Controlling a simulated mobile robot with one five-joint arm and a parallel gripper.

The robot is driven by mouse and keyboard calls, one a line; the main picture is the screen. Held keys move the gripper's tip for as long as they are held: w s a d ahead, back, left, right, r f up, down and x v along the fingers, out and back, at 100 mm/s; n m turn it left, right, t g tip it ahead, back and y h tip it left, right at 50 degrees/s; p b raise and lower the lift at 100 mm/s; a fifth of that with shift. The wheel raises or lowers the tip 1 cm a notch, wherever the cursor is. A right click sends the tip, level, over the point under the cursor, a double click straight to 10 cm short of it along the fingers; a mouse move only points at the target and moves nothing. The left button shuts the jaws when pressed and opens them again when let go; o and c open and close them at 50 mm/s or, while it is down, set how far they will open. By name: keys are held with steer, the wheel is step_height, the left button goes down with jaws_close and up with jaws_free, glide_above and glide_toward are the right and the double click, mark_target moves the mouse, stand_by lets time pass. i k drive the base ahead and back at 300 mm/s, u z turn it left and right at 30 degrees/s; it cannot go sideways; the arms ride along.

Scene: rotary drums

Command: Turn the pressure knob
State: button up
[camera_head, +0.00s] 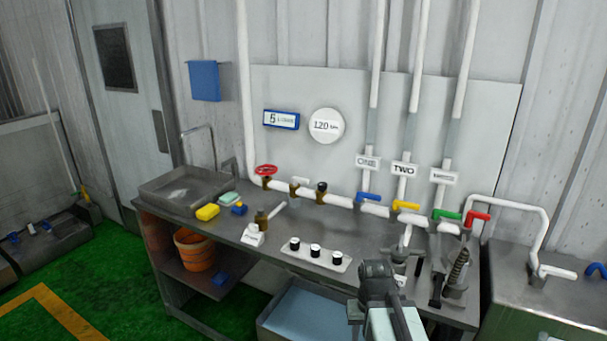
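Three black-topped knobs stand in a row on a white panel (315,256) on the bench top: a left knob (295,244), a middle knob (315,250) and a right knob (337,257). Another dark knob (321,187) sits on the white pipe, below a round white gauge (326,126) reading about 120. I cannot read a label that tells which is the pressure knob. My arm rises from the bottom edge, right of the knob panel. Its dark end shows, apart from the knobs in the picture; my gripper's fingertips cannot be made out.
A red valve wheel (266,170) and blue, yellow, green and red pipe handles line the back of the bench (205,232). An orange bucket (194,252) is underneath.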

mark_target(321, 187)
steer(key=u, duration=0.75)
steer(key=i, duration=1.55)
steer(key=u, duration=1.2)
steer(key=k, duration=0.8)
steer(key=u, duration=0.15)
steer(key=i, duration=0.9)
steer(key=z, duration=0.1)
